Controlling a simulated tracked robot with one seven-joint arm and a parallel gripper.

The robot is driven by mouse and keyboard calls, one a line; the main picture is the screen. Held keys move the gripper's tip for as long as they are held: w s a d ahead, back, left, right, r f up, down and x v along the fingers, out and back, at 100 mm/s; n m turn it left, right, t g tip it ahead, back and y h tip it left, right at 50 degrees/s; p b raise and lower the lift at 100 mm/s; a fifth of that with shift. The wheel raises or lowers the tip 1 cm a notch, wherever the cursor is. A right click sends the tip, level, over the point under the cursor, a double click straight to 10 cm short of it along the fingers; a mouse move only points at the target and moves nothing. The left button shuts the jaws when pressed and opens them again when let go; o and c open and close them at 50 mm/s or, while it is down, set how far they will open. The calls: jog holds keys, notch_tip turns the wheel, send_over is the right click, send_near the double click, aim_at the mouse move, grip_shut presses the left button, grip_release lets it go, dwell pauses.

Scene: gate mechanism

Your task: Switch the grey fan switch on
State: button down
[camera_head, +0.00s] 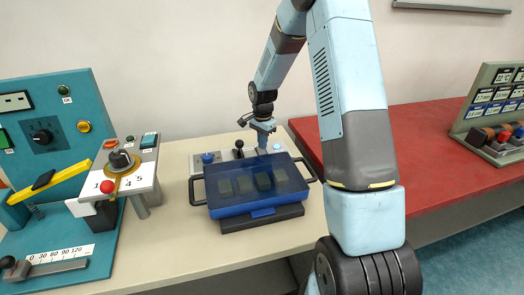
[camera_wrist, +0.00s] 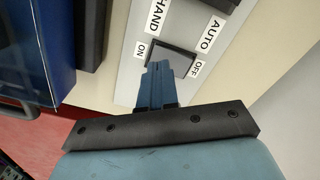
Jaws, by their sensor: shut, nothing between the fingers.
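The grey switch (camera_wrist: 184,62) is a flat rocker on a light panel, between the labels ON and OFF in the wrist view. My gripper (camera_wrist: 158,68) is shut and empty. Its blue fingertips lie over the ON-side part of the switch and hide it; I cannot tell whether they touch. In the head view my gripper (camera_head: 264,146) points down at the panel behind the blue case, and the switch cannot be made out there.
A blue case (camera_head: 258,188) with black handles stands in front of the panel. A teal console (camera_head: 62,110) stands at left, a red table (camera_head: 430,150) at right.

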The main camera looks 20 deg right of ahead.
aim_at(262, 152)
jog(key=shift+r, duration=2.5)
jog(key=shift+r, duration=0.1)
jog(key=s+r+n+t, duration=0.1)
jog(key=s+r+n, duration=0.2)
jog(key=s+r, duration=0.6)
jog(key=s+r+n+t, duration=0.25)
jog(key=s+r, duration=0.45)
jog(key=r, duration=0.4)
jog(key=s+r+n+t, duration=0.1)
jog(key=s+r+n, duration=0.2)
jog(key=s, duration=0.7)
jog(key=s+r+n+t, duration=0.1)
jog(key=s+r+n, duration=0.2)
jog(key=s, duration=0.8)
